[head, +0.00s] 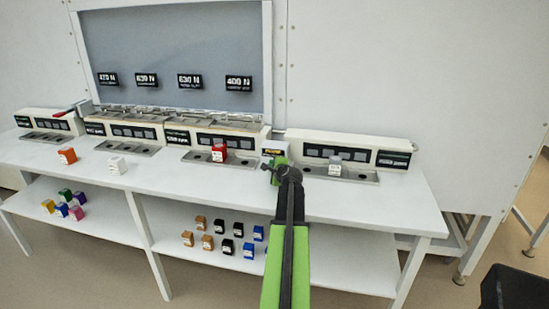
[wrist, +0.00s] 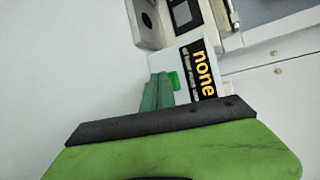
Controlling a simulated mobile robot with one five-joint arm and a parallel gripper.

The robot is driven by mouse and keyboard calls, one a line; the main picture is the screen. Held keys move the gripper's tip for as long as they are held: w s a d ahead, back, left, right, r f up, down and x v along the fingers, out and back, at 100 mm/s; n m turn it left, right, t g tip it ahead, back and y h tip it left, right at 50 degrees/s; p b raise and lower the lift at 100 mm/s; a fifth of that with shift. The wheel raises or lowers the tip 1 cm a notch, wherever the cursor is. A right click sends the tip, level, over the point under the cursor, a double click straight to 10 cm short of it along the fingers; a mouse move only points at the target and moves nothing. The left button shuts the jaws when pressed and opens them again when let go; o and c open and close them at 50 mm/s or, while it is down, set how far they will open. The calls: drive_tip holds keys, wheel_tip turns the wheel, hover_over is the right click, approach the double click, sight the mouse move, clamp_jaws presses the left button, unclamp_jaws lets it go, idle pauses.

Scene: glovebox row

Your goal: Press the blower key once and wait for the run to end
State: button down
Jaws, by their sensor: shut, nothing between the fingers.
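A small white box (head: 272,145) stands on the table between two instrument stations. In the wrist view its black display (wrist: 201,68) reads "none" in yellow letters. A small bright green key (wrist: 174,80) sits on the box beside the display; I take it to be the blower key. My gripper (head: 276,164) is at the front of this box, shut and empty. In the wrist view its green fingertips (wrist: 160,77) are right beside the key. I cannot tell whether they touch it. My arm hides part of the box's front in the head view.
Stations with grey trays line the table's back. A red block (head: 219,153) and a grey block (head: 335,164) stand in trays. An orange block (head: 67,156) and a white block (head: 117,165) stand on the table (head: 175,182). Several coloured blocks lie on the shelf below.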

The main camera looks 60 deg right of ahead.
idle(0.3)
drive_tip(key=shift+s+a, duration=0.2)
drive_tip(key=shift+a, duration=0.3)
drive_tip(key=shift+s+a, duration=0.3)
drive_tip(key=shift+a, duration=0.7)
drive_tip(key=shift+s+a, duration=0.35)
drive_tip(key=shift+a, duration=0.6)
drive_tip(key=shift+s+a, duration=0.3)
drive_tip(key=shift+a, duration=0.7)
drive_tip(key=shift+w, duration=0.1)
